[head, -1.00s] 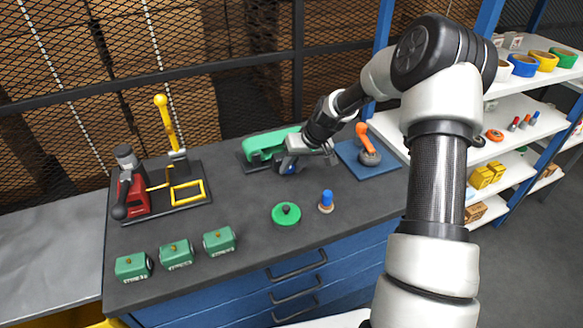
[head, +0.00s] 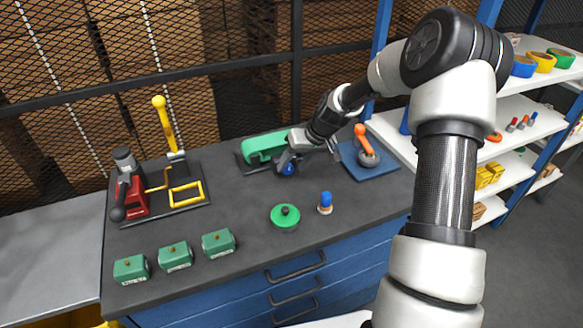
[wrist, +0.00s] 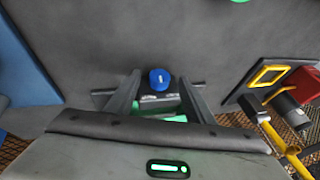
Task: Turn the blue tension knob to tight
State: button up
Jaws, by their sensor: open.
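The blue tension knob (head: 288,170) sits on the front of a green machine (head: 262,148) at the back of the bench. In the wrist view the knob (wrist: 160,78) is round, with a short pale mark on its face. My gripper (wrist: 160,76) is open, with one finger on each side of the knob near the fingertips. Gaps show between knob and fingers, so it is not held. In the head view my gripper (head: 287,162) partly hides the machine's right part. I cannot read a tight mark.
An orange-handled tool on a blue base (head: 374,172) stands close right of my gripper. A red and black machine with a yellow lever (head: 132,190) is at left. A green round lid (head: 285,218), a blue-topped stamp (head: 325,203) and green blocks (head: 174,256) lie in front.

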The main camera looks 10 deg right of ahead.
jog(key=v, duration=1.5)
jog(key=shift+s, duration=0.15)
